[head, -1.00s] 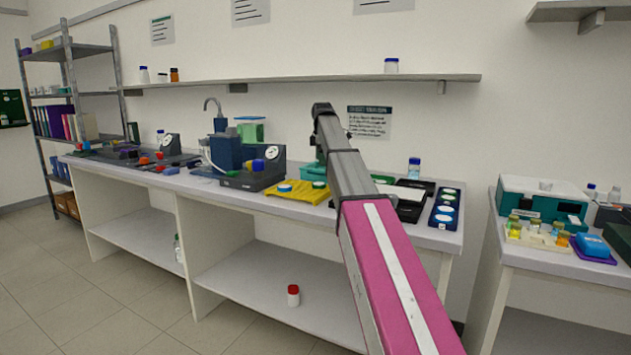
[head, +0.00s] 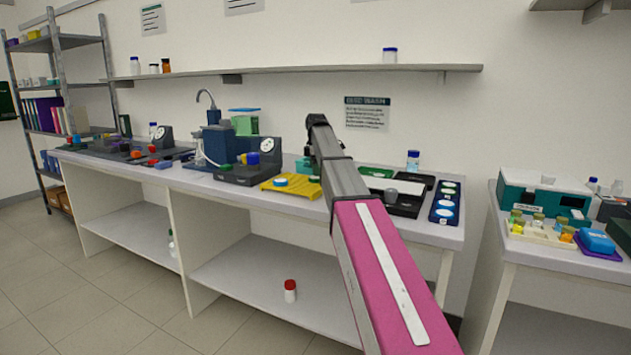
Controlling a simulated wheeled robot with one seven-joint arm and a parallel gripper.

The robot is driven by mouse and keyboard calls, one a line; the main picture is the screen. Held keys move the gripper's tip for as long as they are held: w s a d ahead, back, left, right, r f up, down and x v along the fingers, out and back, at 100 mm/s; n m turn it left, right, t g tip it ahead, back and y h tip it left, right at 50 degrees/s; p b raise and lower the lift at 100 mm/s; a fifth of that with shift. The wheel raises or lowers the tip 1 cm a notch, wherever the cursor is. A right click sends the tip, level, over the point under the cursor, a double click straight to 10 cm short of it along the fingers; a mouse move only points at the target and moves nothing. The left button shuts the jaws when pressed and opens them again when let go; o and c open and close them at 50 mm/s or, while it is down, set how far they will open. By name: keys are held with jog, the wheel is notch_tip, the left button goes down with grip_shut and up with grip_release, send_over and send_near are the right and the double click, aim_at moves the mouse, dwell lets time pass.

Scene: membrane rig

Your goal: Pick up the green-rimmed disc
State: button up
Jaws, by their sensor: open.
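A dark blue rack (head: 432,217) at the right end of the bench holds several pale discs in a row. The far disc (head: 449,185) looks green-rimmed; the near ones look bluer. A small green round piece (head: 314,179) also shows at the right end of the yellow mat (head: 290,192), partly behind my arm. A blue-rimmed disc (head: 281,182) lies on that mat. Which green piece the task means is too small to tell. My arm reaches up over the bench; my gripper is hidden behind it.
A black tray (head: 408,209) with a grey block lies left of the rack, partly behind my arm. A blue-capped bottle (head: 413,161) stands behind. A dark pump unit (head: 250,172) stands left of the mat. A side table (head: 508,252) stands right, past a gap.

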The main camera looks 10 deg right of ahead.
notch_tip(320, 180, down, 3)
jog(key=shift+a+f, duration=0.1)
jog(key=shift+f, duration=0.05)
jog(key=c, duration=1)
jog(key=shift+r, duration=0.7)
notch_tip(320, 180, up, 3)
jog(key=s+a+r, duration=0.2)
jog(key=a, duration=0.1)
jog(key=s+a+r, duration=0.1)
jog(key=a+r, duration=0.1)
jog(key=a, duration=0.2)
jog(key=s+a+r, duration=0.2)
jog(key=a, duration=0.1)
jog(key=shift+s+a+r, duration=0.15)
jog(key=shift+s+r, duration=0.2)
